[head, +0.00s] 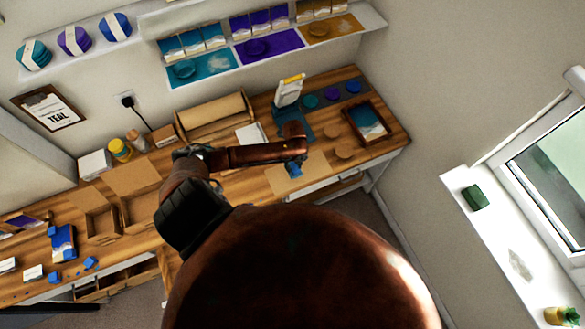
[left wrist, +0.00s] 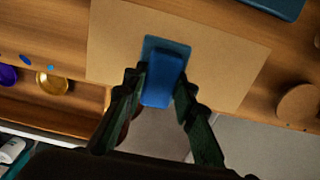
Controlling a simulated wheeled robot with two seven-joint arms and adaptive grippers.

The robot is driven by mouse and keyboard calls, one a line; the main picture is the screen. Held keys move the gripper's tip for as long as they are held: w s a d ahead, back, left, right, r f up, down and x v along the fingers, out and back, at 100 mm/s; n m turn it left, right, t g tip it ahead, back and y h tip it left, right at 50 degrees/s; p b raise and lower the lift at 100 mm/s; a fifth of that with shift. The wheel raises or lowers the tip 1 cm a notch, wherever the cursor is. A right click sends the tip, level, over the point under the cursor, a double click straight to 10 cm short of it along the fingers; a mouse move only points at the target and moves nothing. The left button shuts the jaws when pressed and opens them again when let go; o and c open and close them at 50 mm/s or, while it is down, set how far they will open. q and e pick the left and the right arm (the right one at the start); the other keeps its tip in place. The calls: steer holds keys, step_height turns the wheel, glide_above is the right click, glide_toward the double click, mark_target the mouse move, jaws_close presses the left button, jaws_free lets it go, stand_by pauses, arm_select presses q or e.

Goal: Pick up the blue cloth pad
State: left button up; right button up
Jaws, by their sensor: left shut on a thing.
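The blue cloth pad (left wrist: 163,82) is between the two fingers of my left gripper (left wrist: 157,90) in the left wrist view. The fingers are closed on its sides. A darker teal-blue part shows at its far end, over a tan sheet (left wrist: 115,40). I cannot tell whether the pad touches the sheet or hangs just above it. In the head view the pad (head: 294,170) is a small blue patch below my left forearm, near the tan sheet (head: 312,166) at the table's front edge. My forearm hides the gripper's fingers there. My right gripper is not in view.
A framed teal tray (head: 369,121) and round tan discs (head: 337,149) lie to the right on the wooden table (head: 392,132). A white device (head: 288,92) stands behind. Cardboard boxes (head: 134,178) and a blue box (head: 63,243) are to the left. Shelves hang above.

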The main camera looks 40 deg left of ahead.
arm_select(q)
steer(key=d+r, duration=0.1)
steer(key=r, duration=0.1)
steer(key=s+d+r, duration=0.1)
steer(key=d+r, duration=0.1)
steer(key=shift+s+d+b, duration=0.15)
steer(key=shift+d+b, duration=0.15)
steer(key=s+d+r+b, duration=0.2)
steer(key=s+d+r, duration=0.1)
steer(key=d, duration=0.5)
steer(key=shift+d+r, duration=0.4)
steer(key=shift+r, duration=0.45)
